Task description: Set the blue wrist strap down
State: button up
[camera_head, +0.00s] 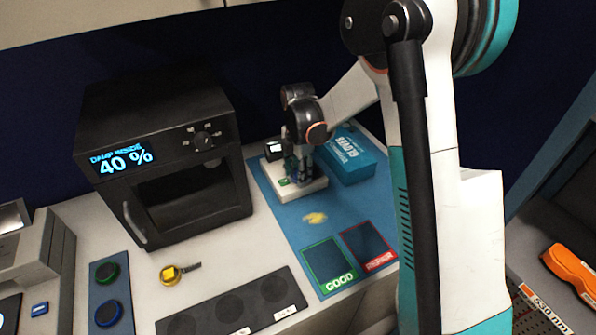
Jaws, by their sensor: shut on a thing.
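My gripper (302,176) points down at the back of the bench, just over a white block-like device (310,188) with a green patch and a small dark screen. It is shut on a small blue thing (291,165), which I take to be the blue wrist strap. The fingers hide much of it, and its shape is unclear. I cannot tell whether it touches the white device.
A blue gloves box (348,155) stands right of my gripper. The blue mat (283,222) bears a blurred yellow thing (316,217), a green GOOD square (328,265) and a red-framed square (368,246). A black cabinet (160,160) stands left. Green (107,272) and blue (108,312) discs lie front left.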

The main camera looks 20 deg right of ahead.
jog(key=o, duration=0.9)
jog(key=s+r+m+t+p, duration=0.1)
jog(key=s+r+m, duration=0.2)
jog(key=r, duration=0.7)
jog(key=s+r+m+t+p, duration=0.1)
jog(key=s+r+m+p, duration=0.2)
jog(key=r, duration=0.6)
jog(key=shift+s+d+r+m+t+b, duration=0.2)
jog(key=shift+s+d+r+m+t, duration=0.5)
jog(key=shift+s+m, duration=2.4)
jog(key=shift+s+d+r+m+t+b, duration=0.15)
jog(key=shift+s+r+m+t, duration=0.6)
jog(key=shift+s+m, duration=2.35)
jog(key=shift+s+d+r+m+t+b, duration=0.35)
jog(key=shift+s+m+t, duration=1.25)
jog(key=shift+s, duration=2.55)
jog(key=shift+d+f+m+g, duration=0.1)
jog(key=shift+m+g, duration=0.3)
jog(key=shift+g, duration=0.05)
